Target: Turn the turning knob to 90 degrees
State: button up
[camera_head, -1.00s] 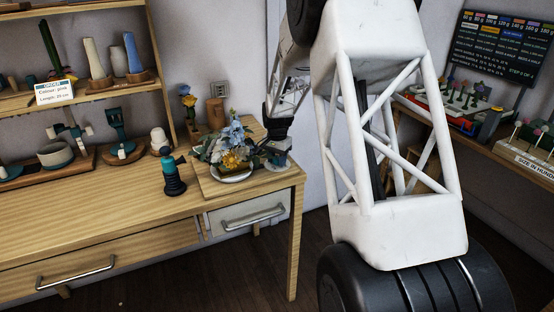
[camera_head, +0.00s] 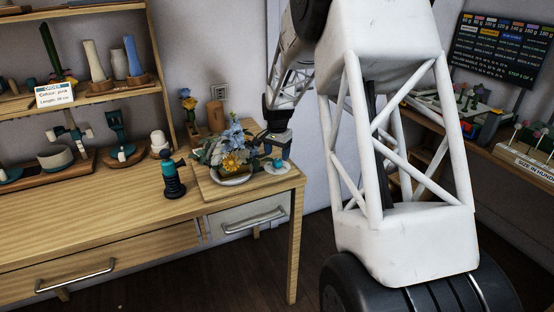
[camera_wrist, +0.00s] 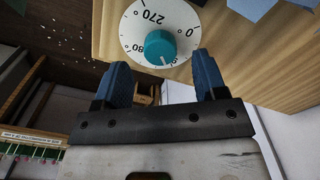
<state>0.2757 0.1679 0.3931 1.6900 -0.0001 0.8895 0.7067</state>
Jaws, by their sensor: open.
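The turning knob (camera_wrist: 160,46) is a teal cylinder on a round white dial (camera_wrist: 138,19). In the wrist view the dial reads 270 above the knob, 0 to the right and 180, partly hidden, to the left. A short white mark on the knob points down towards a partly hidden number at the lower edge. In the head view the knob (camera_head: 278,163) sits on the dial at the table's right corner. My gripper (camera_wrist: 162,78) is open, its two blue fingers apart and below the knob in the wrist view, with nothing between them. It also shows in the head view (camera_head: 273,150).
A plate of flowers (camera_head: 232,160) stands close left of the dial. A dark teal-topped bottle-like object (camera_head: 173,180) stands further left. The wooden table (camera_head: 110,208) has clear room at the front left. Shelves with vases (camera_head: 97,62) stand behind.

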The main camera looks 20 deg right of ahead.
aim_at(276, 162)
jog(key=shift+r, duration=1.95)
jog(key=shift+s+a+r, duration=0.35)
jog(key=shift+r, duration=0.05)
jog(key=s+a+r+n, duration=0.2)
jog(key=s+a+r, duration=0.25)
jog(key=s, duration=0.25)
jog(key=s+a+r+n+t, duration=0.1)
jog(key=s+a+r+n, duration=0.1)
jog(key=s+a+r, duration=0.45)
jog(key=s+a+r+n, duration=0.1)
jog(key=s+a+n, duration=0.15)
jog(key=s, duration=0.65)
jog(key=s+a+n, duration=0.2)
jog(key=s+a, duration=0.1)
jog(key=s, duration=0.9)
jog(key=s+a+f+n+t, duration=0.1)
jog(key=s+a, duration=0.3)
jog(key=s, duration=0.7)
jog(key=shift+s+f+n+t, duration=0.15)
jog(key=shift+s+n+t, duration=0.2)
jog(key=shift+n, duration=0.4)
